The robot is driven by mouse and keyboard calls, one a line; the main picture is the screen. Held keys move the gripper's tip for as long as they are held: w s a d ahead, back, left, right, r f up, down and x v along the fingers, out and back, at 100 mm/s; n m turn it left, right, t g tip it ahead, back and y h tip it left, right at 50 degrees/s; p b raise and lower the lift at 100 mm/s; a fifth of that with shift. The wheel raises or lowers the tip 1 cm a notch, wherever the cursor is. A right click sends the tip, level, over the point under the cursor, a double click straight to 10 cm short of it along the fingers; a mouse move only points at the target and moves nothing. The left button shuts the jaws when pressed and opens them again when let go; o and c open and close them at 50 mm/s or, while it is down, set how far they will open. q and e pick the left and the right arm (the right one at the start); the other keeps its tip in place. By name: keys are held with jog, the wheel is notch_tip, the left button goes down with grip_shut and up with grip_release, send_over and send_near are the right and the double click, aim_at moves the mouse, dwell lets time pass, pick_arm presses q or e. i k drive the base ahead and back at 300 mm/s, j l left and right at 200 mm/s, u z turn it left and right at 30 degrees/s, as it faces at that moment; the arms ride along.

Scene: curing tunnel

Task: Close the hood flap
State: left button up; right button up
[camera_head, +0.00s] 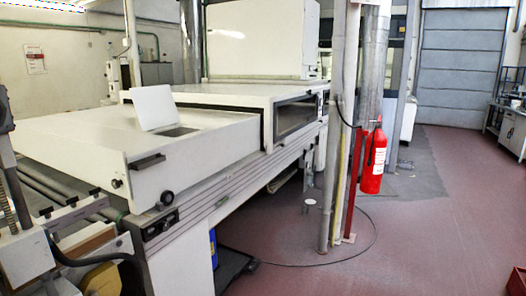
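The hood flap (155,107) is a plain white panel standing up from the top of the long white machine hood (215,137). It is open, tilted slightly back, and its lower edge meets the hood top. A dark grey opening (177,132) shows in the hood top just in front of the flap, on its right. The hood has a dark handle (147,162) on its near end face. Neither of my grippers shows in the head view, and nothing touches the flap.
A red fire extinguisher (374,160) hangs by vertical pipes (334,130) right of the machine. A black cable (372,240) loops on the floor there. A conveyor bed (50,188) lies at the machine's near left. The reddish floor (430,230) at the right is mostly clear.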

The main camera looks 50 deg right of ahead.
aim_at(155, 106)
jog(key=z, duration=1.3)
jog(key=i+l, duration=0.3)
jog(key=i+l+u, duration=0.15)
jog(key=i+l, duration=0.15)
jog(key=l, duration=0.15)
jog(key=i+l, duration=0.3)
jog(key=i+l+u, duration=0.1)
jog(key=i+l, duration=0.15)
jog(key=l, duration=0.25)
jog(key=i+l+u, duration=0.1)
jog(key=i+l, duration=0.15)
jog(key=l, duration=0.15)
